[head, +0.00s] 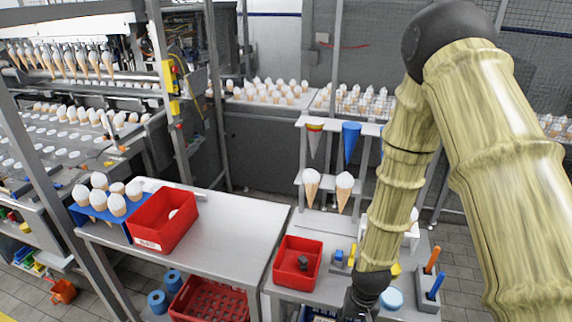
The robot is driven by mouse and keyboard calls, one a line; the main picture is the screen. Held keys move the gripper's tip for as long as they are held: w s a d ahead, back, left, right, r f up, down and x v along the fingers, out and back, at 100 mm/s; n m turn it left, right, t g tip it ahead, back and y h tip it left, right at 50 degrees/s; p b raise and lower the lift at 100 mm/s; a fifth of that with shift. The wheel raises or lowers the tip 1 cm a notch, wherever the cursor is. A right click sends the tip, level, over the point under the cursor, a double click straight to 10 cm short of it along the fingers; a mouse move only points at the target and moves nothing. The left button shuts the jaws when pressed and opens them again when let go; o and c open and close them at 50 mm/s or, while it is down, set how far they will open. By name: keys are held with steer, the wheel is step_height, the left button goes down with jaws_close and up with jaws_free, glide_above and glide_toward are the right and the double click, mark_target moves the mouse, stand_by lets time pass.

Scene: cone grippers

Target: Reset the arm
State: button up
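My arm comes in from the right, bends at a dark elbow joint near the top and hangs down over the right-hand table. My gripper (358,308) is only partly in view at the bottom edge. It is dark, and its fingers are cut off or too small to make out. I cannot tell whether it is open or shut, or whether it holds anything. The arm hides part of the cone rack (330,188) and of the table behind it.
A small red bin (285,268) with a dark item stands left of my gripper. A grey block (427,291) with orange and blue handles stands right. Left are a larger red bin (152,232) and a blue holder (90,212) of white-topped cones. The left table's middle (225,235) is clear.

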steer(key=s+d+f+n+b, duration=0.1)
steer(key=s+d+f+b, duration=0.1)
steer(key=s+f, duration=0.8)
steer(key=s+d+f+n+b, duration=0.1)
steer(key=s+f+b, duration=0.4)
steer(key=s+f, duration=0.5)
steer(key=shift+s+d+f+h, duration=0.2)
steer(key=shift+s+d+h, duration=0.1)
steer(key=shift+s+d, duration=0.5)
